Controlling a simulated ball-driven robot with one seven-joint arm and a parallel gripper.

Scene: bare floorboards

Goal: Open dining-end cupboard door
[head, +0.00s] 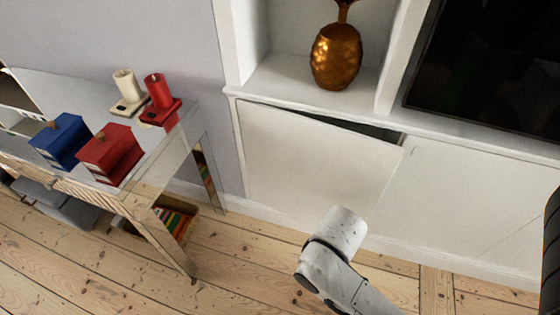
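The white cupboard door (310,165) under the shelf niche stands slightly ajar. A dark gap (375,131) shows along its top and is widest at the right, so its right edge stands out from the cabinet and its left edge sits close to the frame. My white and grey arm (340,235) reaches up from the bottom of the head view and ends in front of the door's lower right corner. It covers that corner. My gripper's fingers do not show, and I cannot tell whether they touch the door.
A closed white door (465,205) adjoins on the right, below a dark screen (490,65). A golden vase (336,55) stands in the niche. On the left, a mirrored table (165,165) holds blue and red boxes and two candles. Bare floorboards (240,265) lie between.

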